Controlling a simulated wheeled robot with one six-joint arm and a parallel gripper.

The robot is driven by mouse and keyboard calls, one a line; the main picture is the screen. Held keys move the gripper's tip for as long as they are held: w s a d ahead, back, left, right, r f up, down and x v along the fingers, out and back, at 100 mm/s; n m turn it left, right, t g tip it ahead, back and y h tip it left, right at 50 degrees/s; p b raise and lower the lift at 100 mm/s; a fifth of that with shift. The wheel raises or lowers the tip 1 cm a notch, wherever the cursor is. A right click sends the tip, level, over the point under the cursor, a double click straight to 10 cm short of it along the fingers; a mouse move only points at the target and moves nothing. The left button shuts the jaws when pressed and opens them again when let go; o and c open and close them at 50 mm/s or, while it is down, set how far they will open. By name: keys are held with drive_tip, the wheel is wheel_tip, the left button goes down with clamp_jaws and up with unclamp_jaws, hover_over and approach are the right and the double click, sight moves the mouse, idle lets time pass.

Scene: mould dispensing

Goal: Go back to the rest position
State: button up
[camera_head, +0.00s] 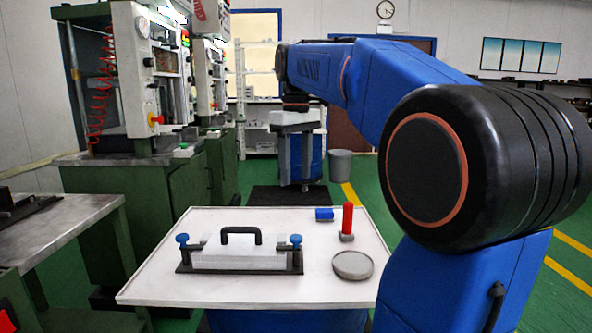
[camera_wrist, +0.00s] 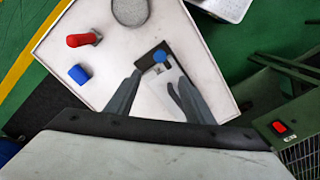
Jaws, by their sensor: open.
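My gripper (camera_head: 294,178) hangs pointing down from my blue arm, high above the floor around the far edge of the white table (camera_head: 165,286). Its two fingers are apart with nothing between them; they also show in the wrist view (camera_wrist: 158,80). On the table sits a pale mould (camera_head: 215,256) with a black handle and a blue knob at each end. The wrist view shows one knob (camera_wrist: 160,57) beyond the fingertips, the rest partly hidden by the gripper. A red upright handle (camera_head: 347,218), a blue cylinder (camera_head: 324,214) and a grey round dish (camera_head: 352,265) stand apart from the gripper.
Green machines (camera_head: 150,180) with a coiled red hose stand at the left. A metal bench (camera_head: 60,235) is at the near left. A blue drum and a grey bin (camera_head: 340,165) stand behind my gripper. Green floor with yellow lines lies at the right.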

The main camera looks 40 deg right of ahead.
idle(0.4)
drive_tip(key=s+a+f+t, duration=0.1)
drive_tip(key=s+a+f, duration=0.3)
drive_tip(key=f, duration=0.5)
drive_tip(key=s+a+f+m+t, duration=0.1)
drive_tip(key=s+a+f, duration=0.3)
drive_tip(key=s+f, duration=0.5)
drive_tip(key=s+a+f+m+t, duration=0.1)
drive_tip(key=s+a+f+t, duration=0.1)
drive_tip(key=s+a+f, duration=0.3)
wheel_tip(320, 180, down, 4)
drive_tip(key=shift+s+t, duration=0.4)
drive_tip(key=shift+s, duration=0.8)
drive_tip(key=shift+a, duration=0.1)
